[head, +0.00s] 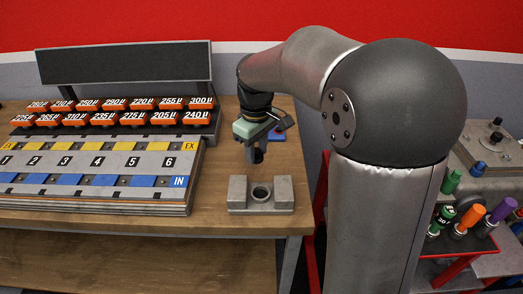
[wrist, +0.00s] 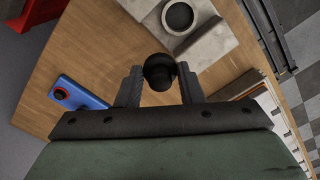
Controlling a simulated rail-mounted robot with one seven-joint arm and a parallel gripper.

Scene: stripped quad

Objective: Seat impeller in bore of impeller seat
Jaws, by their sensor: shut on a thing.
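The impeller (wrist: 160,72) is a small dark, rounded piece held between the two fingers of my gripper (wrist: 160,84) in the wrist view. In the head view the impeller (head: 258,156) hangs below my gripper (head: 254,146), above the bench and apart from the seat. The impeller seat (head: 240,207) is a grey block with two raised side blocks and a round ringed bore between them. In the wrist view the seat (wrist: 211,42) is at the top, with its dark bore beyond the impeller. The impeller's underside is hidden.
A numbered board (head: 110,165) and a rack of orange labelled pieces (head: 115,110) fill the bench's left. The bench's right edge is close to the seat. A red cart (head: 470,255) with coloured handles stands at right.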

